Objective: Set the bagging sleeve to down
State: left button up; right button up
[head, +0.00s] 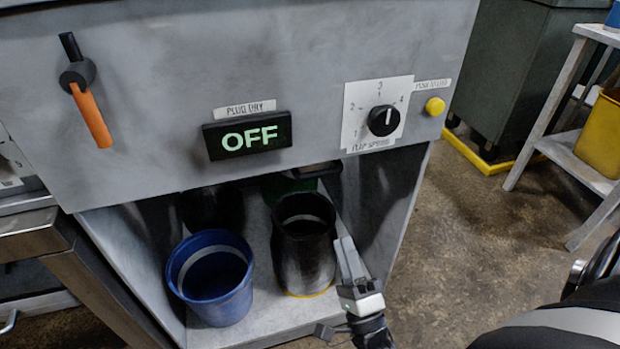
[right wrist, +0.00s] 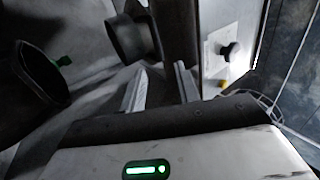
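A black, open-topped cylinder (head: 304,262), which looks like the bagging sleeve, is in the bay under the machine's panel, with a yellow ring at its foot. My right gripper (head: 347,250) is just right of it in the head view, pointing into the bay. In the right wrist view its two fingers (right wrist: 160,84) are apart with nothing between them. A dark cylinder (right wrist: 128,40) shows beyond the fingertips, seemingly not touched. Whether the sleeve is up or down is unclear. My left gripper is out of view.
A blue bucket (head: 212,278) stands left of the cylinder. Above are an orange-handled lever (head: 91,115), an OFF display (head: 247,136), a black dial (head: 384,120) and a yellow button (head: 435,106). A small green part (right wrist: 63,61) shows in the wrist view.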

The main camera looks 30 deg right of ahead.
aim_at(321, 170)
jog(key=x, duration=1)
jog(key=p+x, duration=0.1)
jog(key=x, duration=0.5)
jog(key=shift+w+f, duration=0.3)
jog(key=shift+f, duration=0.1)
grip_shut()
